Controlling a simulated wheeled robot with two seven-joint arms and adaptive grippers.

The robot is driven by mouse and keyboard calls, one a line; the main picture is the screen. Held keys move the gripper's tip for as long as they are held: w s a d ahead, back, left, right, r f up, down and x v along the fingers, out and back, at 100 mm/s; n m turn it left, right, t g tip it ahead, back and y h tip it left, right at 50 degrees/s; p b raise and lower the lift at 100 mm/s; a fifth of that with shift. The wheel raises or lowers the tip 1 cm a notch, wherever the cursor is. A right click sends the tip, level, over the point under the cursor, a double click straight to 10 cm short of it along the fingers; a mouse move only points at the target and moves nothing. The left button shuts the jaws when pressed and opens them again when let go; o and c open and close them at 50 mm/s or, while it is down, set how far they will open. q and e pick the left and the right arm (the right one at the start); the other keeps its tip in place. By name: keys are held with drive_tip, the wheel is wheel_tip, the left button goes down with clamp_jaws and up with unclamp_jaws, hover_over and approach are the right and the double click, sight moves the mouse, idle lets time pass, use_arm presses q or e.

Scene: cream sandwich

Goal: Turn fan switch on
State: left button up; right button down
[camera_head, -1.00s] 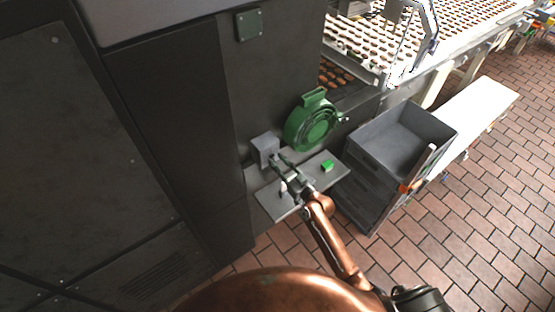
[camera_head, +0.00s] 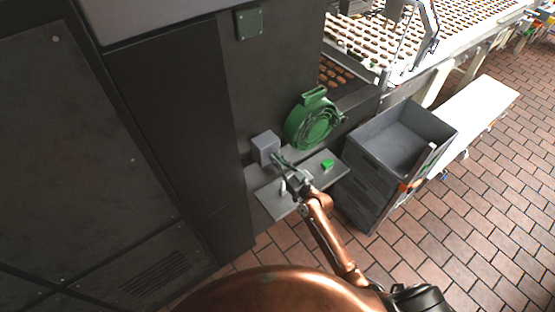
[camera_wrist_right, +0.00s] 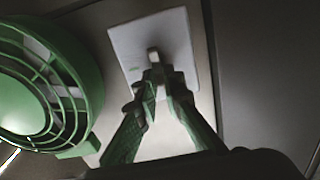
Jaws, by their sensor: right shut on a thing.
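The fan switch is a light grey box (camera_head: 265,147) on the dark machine wall, left of the green fan (camera_head: 314,122). In the right wrist view, the switch's pale plate (camera_wrist_right: 187,40) fills the middle, with a small light lever (camera_wrist_right: 153,55) standing out of it. My right gripper (camera_head: 279,159) reaches up to the box from below right. In the right wrist view, its green fingers (camera_wrist_right: 160,78) are closed together on the lever, which shows just beyond their tips. The fingers hide the lever's lower part. The fan (camera_wrist_right: 30,105) fills the left of that view. My left gripper is not in view.
A grey shelf (camera_head: 271,201) below the switch carries a small green block (camera_head: 327,164) and a small white item (camera_head: 283,187). Stacked grey crates (camera_head: 372,181) stand to the right. A conveyor with rows of biscuits (camera_head: 440,35) runs behind.

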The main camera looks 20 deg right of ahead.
drive_tip(key=shift+d+m, duration=0.1)
drive_tip(key=shift+m, duration=0.2)
drive_tip(key=shift+w+d+f+m+p, duration=0.1)
drive_tip(key=shift+d+f+m+p, duration=0.1)
drive_tip(key=shift+m, duration=2.7)
drive_tip(key=shift+w+d+f+m+p, duration=0.1)
drive_tip(key=shift+d+f+m+p, duration=0.1)
drive_tip(key=shift+m, duration=2.7)
drive_tip(key=shift+w+d+f+m+p, duration=0.1)
drive_tip(key=shift+d+m+p, duration=0.1)
drive_tip(key=shift+m, duration=2.7)
drive_tip(key=shift+s, duration=0.1)
drive_tip(key=c, duration=2)
unclamp_jaws()
drive_tip(key=shift+f, duration=0.1)
drive_tip(key=shift+c, duration=0.2)
drive_tip(key=shift+a, duration=0.1)
